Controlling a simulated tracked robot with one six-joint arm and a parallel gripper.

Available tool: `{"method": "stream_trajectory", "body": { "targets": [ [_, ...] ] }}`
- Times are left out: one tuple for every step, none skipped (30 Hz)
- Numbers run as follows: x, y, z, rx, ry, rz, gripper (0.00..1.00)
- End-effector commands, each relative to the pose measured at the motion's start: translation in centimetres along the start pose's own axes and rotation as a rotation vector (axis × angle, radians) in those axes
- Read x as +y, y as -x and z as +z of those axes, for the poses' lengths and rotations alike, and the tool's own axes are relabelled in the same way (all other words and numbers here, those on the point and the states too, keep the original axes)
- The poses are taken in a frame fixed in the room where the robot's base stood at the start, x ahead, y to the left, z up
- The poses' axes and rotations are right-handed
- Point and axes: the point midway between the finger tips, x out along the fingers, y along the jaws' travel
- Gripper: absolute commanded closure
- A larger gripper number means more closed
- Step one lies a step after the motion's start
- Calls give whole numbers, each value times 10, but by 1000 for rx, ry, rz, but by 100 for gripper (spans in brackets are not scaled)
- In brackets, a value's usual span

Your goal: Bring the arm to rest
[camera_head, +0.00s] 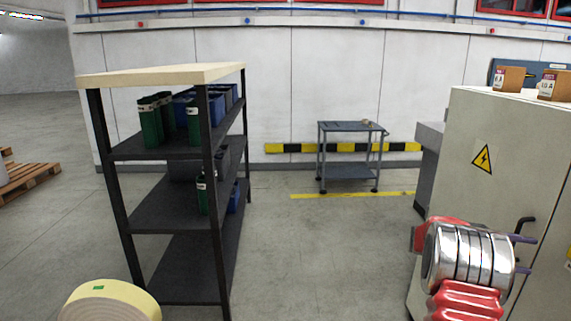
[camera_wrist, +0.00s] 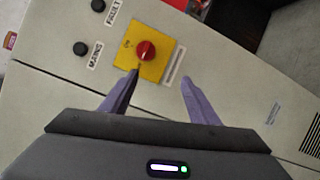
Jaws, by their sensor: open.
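My gripper (camera_wrist: 159,77) is open, its two purple fingers apart with nothing between them in the wrist view. The fingers point at the front of the beige electrical cabinet (camera_wrist: 50,110). A red rotary switch (camera_wrist: 146,51) on a yellow plate (camera_wrist: 151,70) shows just beyond and between the fingertips. I cannot tell whether a finger touches the plate. In the head view my gripper (camera_head: 530,254) is at the lower right, close to the cabinet (camera_head: 460,130); much of it is hidden behind my red and silver arm.
Black buttons (camera_wrist: 80,48) sit beside the switch. A black cabinet handle (camera_head: 523,224) is near my gripper. Cardboard boxes (camera_head: 509,78) stand on the cabinet. A shelf rack (camera_head: 170,72) with bins stands left and a trolley (camera_head: 350,127) at the back wall. The floor between is clear.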

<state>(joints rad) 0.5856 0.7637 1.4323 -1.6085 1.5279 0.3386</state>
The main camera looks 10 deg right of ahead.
Motion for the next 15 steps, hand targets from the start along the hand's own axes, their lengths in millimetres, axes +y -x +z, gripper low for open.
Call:
{"method": "stream_trajectory", "body": {
  "targets": [
    [-17,0,0,6,29,-41,45],
    [-28,1,0,11,45,-68,45],
    [-44,2,2,15,70,-106,45],
    [-54,3,4,19,86,-137,45],
    [-64,5,7,22,100,-169,45],
    [-75,7,11,28,114,-212,45],
    [-82,10,16,31,124,-243,45],
    [-89,13,19,37,131,-275,45],
    [-98,19,25,45,140,-318,45],
    [-103,24,30,52,146,-350,45],
    [-109,30,35,60,150,-383,45],
    [-115,38,42,71,154,-426,45],
    [-118,45,47,80,156,-457,45],
    [-122,52,52,90,158,-487,45],
    [-126,62,58,103,158,-526,45]
  ]
}}
